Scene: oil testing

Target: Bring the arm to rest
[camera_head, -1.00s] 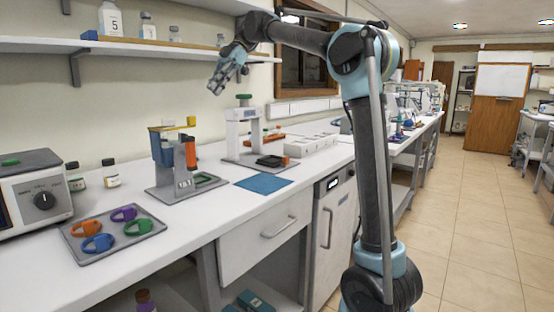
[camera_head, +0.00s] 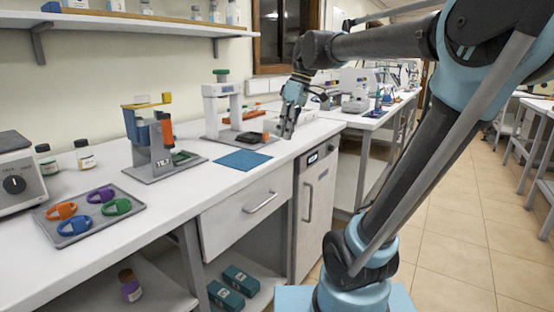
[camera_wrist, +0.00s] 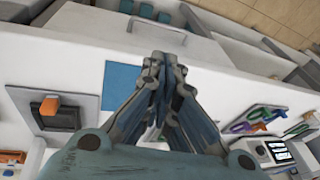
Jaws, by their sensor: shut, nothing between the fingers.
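My gripper (camera_head: 286,128) hangs fingers down over the front part of the counter, to the right of the blue mat, in the head view. In the wrist view my gripper (camera_wrist: 160,62) has its fingertips together with nothing between them. My arm reaches up from the base at the lower right, bends at the elbow at the top right, and runs left to the gripper. The blue mat (camera_head: 243,160) lies flat on the white counter (camera_head: 225,178); the mat also shows in the wrist view (camera_wrist: 120,85), beside the fingers.
A tilt stand (camera_head: 160,165) with an orange cylinder and a white press-like device (camera_head: 211,110) stand left of my gripper. A grey tray (camera_head: 92,228) holds several coloured rings. A shelf (camera_head: 120,20) with bottles runs along the wall. The floor (camera_head: 465,220) at right is open.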

